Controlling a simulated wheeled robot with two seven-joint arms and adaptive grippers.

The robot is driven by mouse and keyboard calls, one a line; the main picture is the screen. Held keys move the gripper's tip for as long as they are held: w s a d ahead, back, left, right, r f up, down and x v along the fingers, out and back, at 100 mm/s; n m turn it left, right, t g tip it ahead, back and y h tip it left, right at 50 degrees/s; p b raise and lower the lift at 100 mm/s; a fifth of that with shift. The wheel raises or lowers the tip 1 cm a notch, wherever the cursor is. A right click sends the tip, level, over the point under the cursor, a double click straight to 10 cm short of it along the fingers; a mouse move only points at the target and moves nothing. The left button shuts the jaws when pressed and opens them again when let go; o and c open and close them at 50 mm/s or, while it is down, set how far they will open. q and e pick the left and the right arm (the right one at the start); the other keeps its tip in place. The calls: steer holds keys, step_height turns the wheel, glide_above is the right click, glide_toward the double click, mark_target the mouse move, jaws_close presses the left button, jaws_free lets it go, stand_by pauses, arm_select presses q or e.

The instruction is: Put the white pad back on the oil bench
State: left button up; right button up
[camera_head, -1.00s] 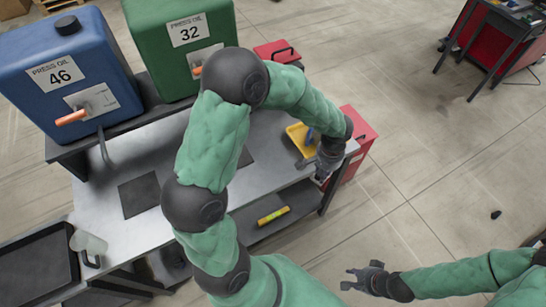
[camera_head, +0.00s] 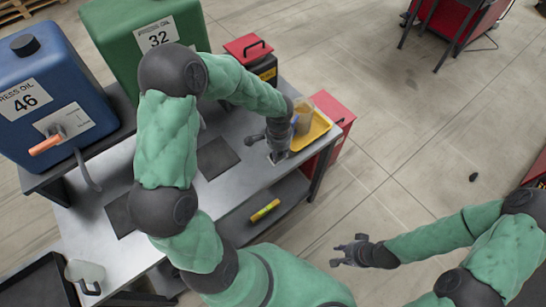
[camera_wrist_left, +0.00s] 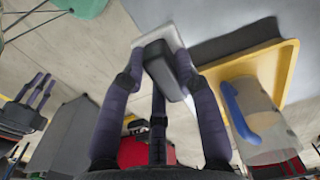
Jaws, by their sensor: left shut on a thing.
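My left gripper (camera_head: 278,150) is at the front edge of the oil bench (camera_head: 238,185), just left of the yellow tray. In the left wrist view its fingers (camera_wrist_left: 165,85) are closed around a dark block (camera_wrist_left: 168,66). The white pad (camera_wrist_left: 148,38) shows as a pale flat piece behind that block and appears joined to it. The fingers and block hide part of the pad. I cannot tell whether the pad touches the bench top. My right gripper (camera_head: 338,252) is open and empty, away from the bench over the floor.
The yellow tray (camera_head: 322,128) holds a clear jug (camera_head: 304,112) with a blue handle, close beside my left gripper. Blue (camera_head: 50,85) and green (camera_head: 125,35) oil tanks stand at the back. Dark mats (camera_head: 216,158) lie on the bench. A yellow level (camera_head: 264,210) is on the lower shelf.

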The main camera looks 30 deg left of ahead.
arm_select(q)
steer(key=a+f, duration=0.1)
steer(key=w+f, duration=0.1)
steer(key=a+f, duration=0.1)
steer(key=shift+w+a+f+b, duration=0.3)
steer(key=shift+f, duration=0.1)
steer(key=shift+w+a+f+b, duration=0.1)
steer(key=shift+f+b, duration=0.2)
steer(key=shift+f, duration=0.6)
steer(key=shift+w+a+f+b, duration=0.1)
steer(key=shift+f+b, duration=0.15)
steer(key=shift+f, duration=0.6)
steer(key=shift+f, duration=0.2)
steer(key=o, duration=1)
steer(key=shift+r, duration=0.15)
